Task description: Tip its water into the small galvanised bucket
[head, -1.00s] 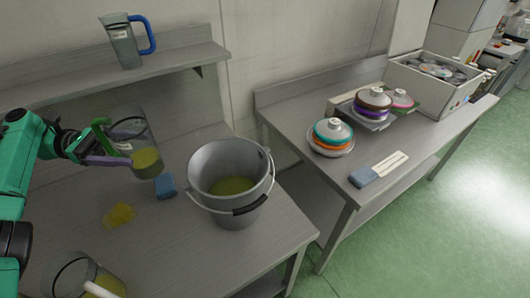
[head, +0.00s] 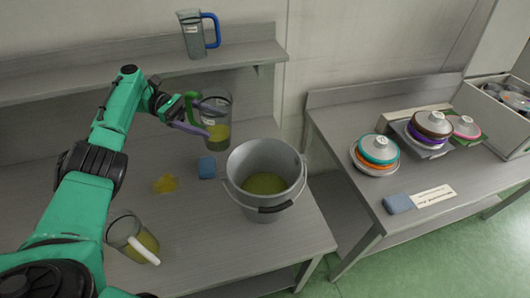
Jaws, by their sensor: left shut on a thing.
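The galvanised bucket (head: 284,200) stands upright on the left bench with its handle hanging at the front. Yellow-green liquid (head: 265,183) lies in its bottom. My left gripper (head: 207,116) is shut on the green handle of a clear jug (head: 218,106), behind and left of the bucket. This jug looks about upright, with yellowish liquid in its lower part. It seems to be off the bench, but its height is hard to tell. My right gripper is not in view.
A blue-handled jug (head: 195,36) stands on the wall shelf (head: 100,78). A blue sponge (head: 207,167) and a yellow patch (head: 165,183) lie left of the bucket. The right bench (head: 345,129) holds stacked lidded dishes (head: 377,153), another sponge (head: 398,204) and a white crate (head: 487,113).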

